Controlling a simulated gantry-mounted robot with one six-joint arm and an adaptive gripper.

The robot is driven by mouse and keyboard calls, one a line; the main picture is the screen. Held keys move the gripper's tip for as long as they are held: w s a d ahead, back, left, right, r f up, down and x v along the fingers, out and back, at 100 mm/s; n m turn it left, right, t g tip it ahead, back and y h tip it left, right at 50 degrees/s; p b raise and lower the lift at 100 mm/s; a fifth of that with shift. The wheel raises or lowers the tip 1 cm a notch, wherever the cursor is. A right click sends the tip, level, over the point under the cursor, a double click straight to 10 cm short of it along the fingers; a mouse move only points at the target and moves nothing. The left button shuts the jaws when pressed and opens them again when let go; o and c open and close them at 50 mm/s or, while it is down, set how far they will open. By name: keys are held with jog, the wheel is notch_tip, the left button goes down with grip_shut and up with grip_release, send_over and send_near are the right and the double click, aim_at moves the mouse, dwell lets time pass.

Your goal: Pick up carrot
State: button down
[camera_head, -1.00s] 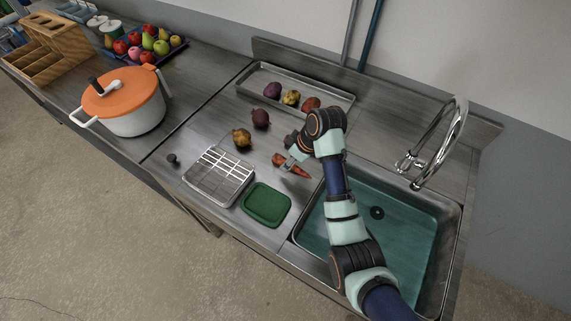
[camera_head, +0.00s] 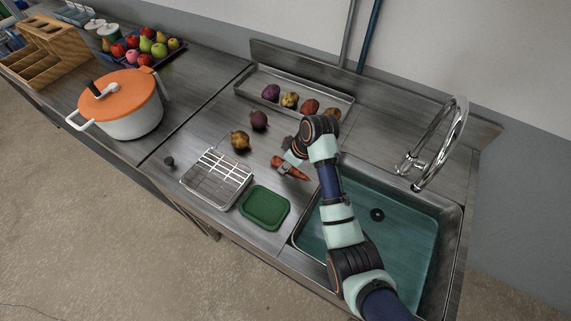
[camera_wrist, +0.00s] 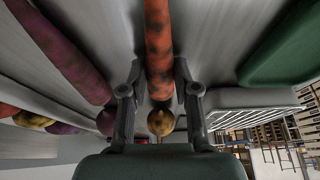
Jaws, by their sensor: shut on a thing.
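The orange carrot (camera_head: 294,172) is at the metal counter, left of the sink, between the green board and the tray of vegetables. My gripper (camera_head: 282,164) is shut on it. In the wrist view, the carrot (camera_wrist: 158,45) runs lengthwise between the two fingers (camera_wrist: 160,95) of my gripper, showing orange with dark patches. Whether it touches the counter or is slightly raised, I cannot tell.
A sink (camera_head: 400,215) with a tap (camera_head: 440,150) lies right. A green board (camera_head: 265,207) and wire rack (camera_head: 217,178) are in front. An onion (camera_head: 240,140) and a beetroot (camera_head: 259,120) lie left. Behind is a metal tray (camera_head: 345,101) of vegetables. An orange-lidded pot (camera_head: 135,120) stands farther left.

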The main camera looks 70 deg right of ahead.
notch_tip(320, 180, up, 20)
jog(key=p, duration=0.8)
